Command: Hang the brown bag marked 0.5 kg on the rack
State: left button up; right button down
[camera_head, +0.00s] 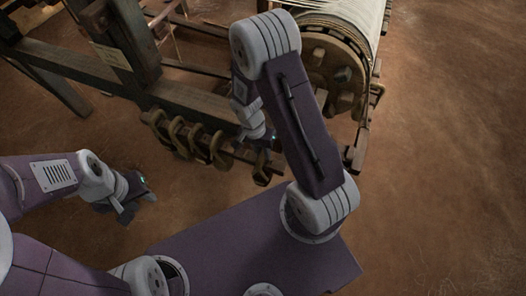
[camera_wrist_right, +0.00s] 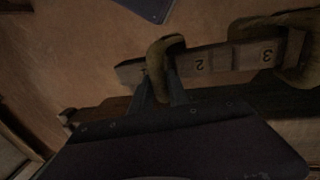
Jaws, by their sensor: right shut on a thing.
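My right gripper (camera_wrist_right: 162,92) is shut on a brown loop-shaped bag (camera_wrist_right: 168,46) in the right wrist view. The bag curves over the light wooden rack bar beside the numeral 2. I cannot tell whether it rests on the bar, and no weight mark on it is readable. The rack (camera_wrist_right: 222,60) also shows in the head view, low on the loom's front, with several brown loops (camera_head: 182,137) on it. There the right gripper (camera_head: 266,143) is at the rack's right part, partly hidden by my arm. My left gripper (camera_head: 132,205) is empty, apart from the rack.
Another brown loop (camera_wrist_right: 297,62) hangs by the numeral 3. The wooden loom frame (camera_head: 125,45) stands behind the rack, with the cloth roll and its toothed wheel (camera_head: 335,75) at the right. The brown floor (camera_head: 440,170) on the right is clear.

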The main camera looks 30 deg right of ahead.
jog(key=shift+f+b, duration=0.2)
jog(key=shift+b, duration=0.1)
jog(key=shift+s, duration=0.1)
jog(key=c, duration=1.2)
grip_release()
jog(key=r+p, duration=0.1)
jog(key=r, duration=0.2)
jog(key=w+r, duration=0.1)
jog(key=r, duration=0.2)
jog(key=a+r+p, duration=0.1)
jog(key=r, duration=0.2)
jog(key=shift+w+a+p, duration=0.1)
jog(key=shift+w+p, duration=0.15)
jog(key=shift+p, duration=0.05)
jog(key=shift+f, duration=0.1)
